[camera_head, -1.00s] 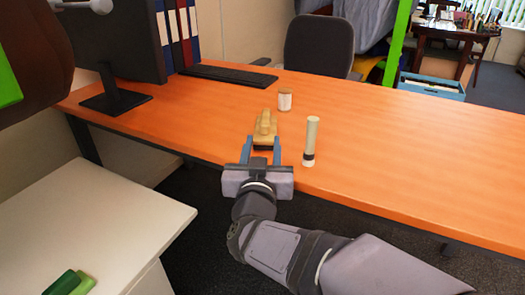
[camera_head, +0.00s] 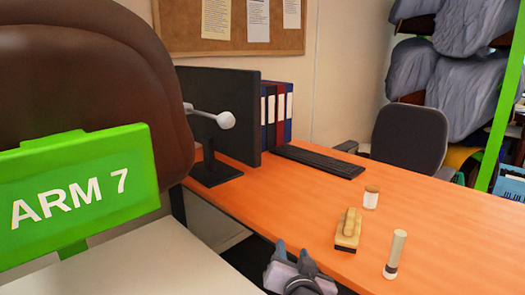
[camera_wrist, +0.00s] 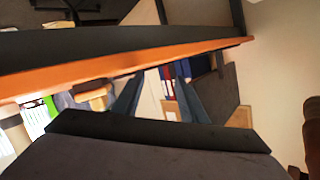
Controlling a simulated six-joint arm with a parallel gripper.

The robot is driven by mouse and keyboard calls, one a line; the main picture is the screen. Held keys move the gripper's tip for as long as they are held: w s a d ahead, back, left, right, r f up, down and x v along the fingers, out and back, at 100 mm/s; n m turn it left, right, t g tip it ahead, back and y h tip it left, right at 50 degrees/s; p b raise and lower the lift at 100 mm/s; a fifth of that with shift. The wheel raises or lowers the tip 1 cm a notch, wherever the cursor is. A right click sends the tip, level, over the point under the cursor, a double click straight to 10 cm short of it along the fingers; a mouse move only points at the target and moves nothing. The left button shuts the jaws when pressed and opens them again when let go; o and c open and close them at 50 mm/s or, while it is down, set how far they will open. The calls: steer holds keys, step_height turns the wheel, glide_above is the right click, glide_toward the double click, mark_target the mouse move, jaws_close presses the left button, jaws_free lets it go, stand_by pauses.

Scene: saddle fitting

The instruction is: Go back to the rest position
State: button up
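My gripper (camera_head: 293,250) is at the bottom of the head view, off the near edge of the orange desk (camera_head: 300,195) and left of the things on it. In the wrist view its two fingers (camera_wrist: 159,70) stand apart with nothing between them. A tan wooden piece on a dark-edged base (camera_head: 348,232) stands on the desk, to the right of my gripper and apart from it. A pale upright cylinder with a dark band (camera_head: 396,252) stands nearer the desk edge, and a small white jar with a brown lid (camera_head: 371,197) stands farther back.
A monitor (camera_head: 220,120), a keyboard (camera_head: 318,161) and several binders (camera_head: 277,112) are at the back left of the desk. A brown rounded form with a green "ARM 7" sign (camera_head: 85,185) and a pale cabinet top (camera_head: 170,265) fill the left. An office chair (camera_head: 408,140) stands behind.

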steer(key=s+f+n+g+y, duration=0.2)
steer(key=s+f+n+g, duration=0.35)
steer(key=f, duration=0.95)
steer(key=s+d+f+g+h, duration=0.1)
steer(key=s+d+f+g, duration=0.2)
steer(key=s, duration=0.3)
steer(key=s+d+f+g, duration=0.2)
steer(key=s+g, duration=0.1)
steer(key=s, duration=0.3)
steer(key=s+d+f+g+h, duration=0.1)
steer(key=s+d+f+g, duration=0.25)
steer(key=s, duration=0.25)
step_height(320, 180, up, 38)
steer(key=p, duration=3.7)
steer(key=shift+w+a+r+m, duration=0.25)
steer(key=shift+a+m, duration=0.1)
steer(key=shift+a, duration=0.1)
steer(key=shift+f, duration=0.1)
